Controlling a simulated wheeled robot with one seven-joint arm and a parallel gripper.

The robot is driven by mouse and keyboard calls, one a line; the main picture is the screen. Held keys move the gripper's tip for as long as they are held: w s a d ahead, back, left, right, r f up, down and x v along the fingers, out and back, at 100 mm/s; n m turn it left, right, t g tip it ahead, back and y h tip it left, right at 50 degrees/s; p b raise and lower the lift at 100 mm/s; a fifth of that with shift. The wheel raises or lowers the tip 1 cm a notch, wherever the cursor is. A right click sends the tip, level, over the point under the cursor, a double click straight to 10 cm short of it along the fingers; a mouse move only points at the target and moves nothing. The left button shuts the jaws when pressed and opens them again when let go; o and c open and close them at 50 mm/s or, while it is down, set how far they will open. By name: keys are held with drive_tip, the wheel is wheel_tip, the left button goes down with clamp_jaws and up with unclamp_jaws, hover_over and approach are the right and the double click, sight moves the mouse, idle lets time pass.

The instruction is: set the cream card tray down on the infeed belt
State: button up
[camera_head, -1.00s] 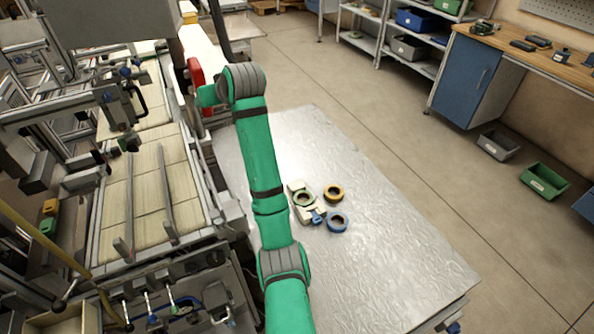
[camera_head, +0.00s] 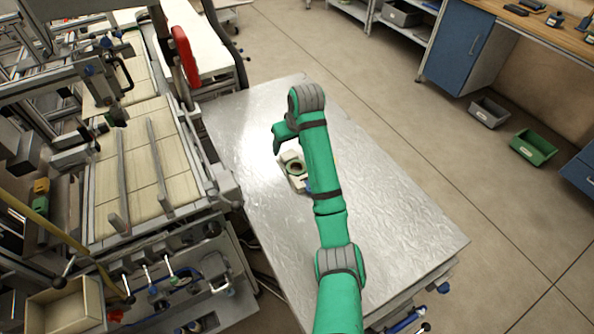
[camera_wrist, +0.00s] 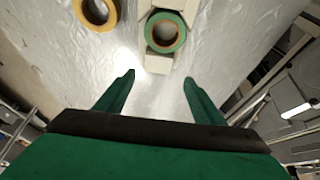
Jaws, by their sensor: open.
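The cream card tray (camera_head: 299,184) lies on the metal table, with a green tape reel (camera_head: 294,167) on it. In the head view my arm covers part of the tray's right side. The infeed belt seems to be the cream slatted belt (camera_head: 136,160) on the machine at left, with two metal rails along it.
The metal table (camera_head: 400,225) has free room around the tray. A yellow tape reel (camera_wrist: 95,12) lies left of the tray in the wrist view. A red part (camera_head: 185,55) stands at the machine's far side. A green bin (camera_head: 534,147) is on the floor.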

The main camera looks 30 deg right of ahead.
sight(287, 152)
drive_tip(key=shift+d+x, duration=0.15)
drive_tip(key=shift+x, duration=1.3)
drive_tip(key=shift+d+x, duration=0.15)
drive_tip(key=shift+x, duration=1.3)
drive_tip(key=shift+w, duration=0.1)
drive_tip(key=shift+r, duration=0.1)
drive_tip(key=c, duration=1.3)
